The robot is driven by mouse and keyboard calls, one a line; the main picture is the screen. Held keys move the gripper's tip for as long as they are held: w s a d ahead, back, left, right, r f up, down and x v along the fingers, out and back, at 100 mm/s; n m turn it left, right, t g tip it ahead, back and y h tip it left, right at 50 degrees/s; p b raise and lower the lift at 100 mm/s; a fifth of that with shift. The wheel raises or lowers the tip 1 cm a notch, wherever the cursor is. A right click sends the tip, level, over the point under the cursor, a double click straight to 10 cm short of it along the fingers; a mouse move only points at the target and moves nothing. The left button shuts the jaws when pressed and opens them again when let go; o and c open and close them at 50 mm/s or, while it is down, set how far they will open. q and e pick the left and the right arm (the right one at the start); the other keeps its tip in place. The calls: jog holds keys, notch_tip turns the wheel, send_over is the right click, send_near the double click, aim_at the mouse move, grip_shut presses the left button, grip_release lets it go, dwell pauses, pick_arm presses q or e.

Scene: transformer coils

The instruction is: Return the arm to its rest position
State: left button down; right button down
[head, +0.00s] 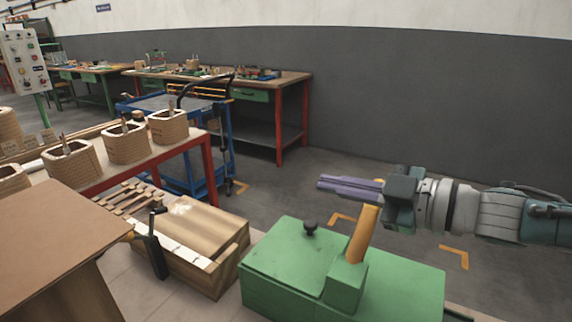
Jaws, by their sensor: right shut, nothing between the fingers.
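My right gripper (350,187) is in the head view at the right, its arm coming in from the right edge. Its purple-grey fingers point left and are shut with nothing between them. I cannot tell how far apart the gripper and the handle are. My left gripper is not in view.
A red-legged table (95,178) with several wound coils (126,144) stands at the left. A wooden box (215,238) lies left of the green machine. A blue cart (212,150) and a workbench (292,90) stand behind. Grey floor is free behind the gripper.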

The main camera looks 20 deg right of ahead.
jog(key=d+v, duration=0.1)
jog(key=v, duration=0.6)
jog(key=a+m+h, duration=0.1)
jog(key=a+f+m+h+p, duration=0.1)
jog(key=a+m+h, duration=0.1)
jog(key=s+a+f+m+h, duration=0.1)
jog(key=a+m, duration=0.1)
jog(key=shift+a+f, duration=0.2)
jog(key=shift+f, duration=0.05)
jog(key=s+a+m+g+h+p, duration=0.15)
jog(key=s+m+g, duration=0.3)
jog(key=s, duration=0.65)
jog(key=s+a+m+g+h+p, duration=0.1)
jog(key=s+a+m+g+h, duration=0.2)
jog(key=s+g, duration=0.5)
notch_tip(320, 180, up, 39)
jog(key=s+t+p, duration=0.2)
jog(key=p, duration=3.6)
jog(key=shift+f, duration=0.2)
jog(key=shift+s+a+n, duration=0.1)
jog(key=shift+n, duration=0.15)
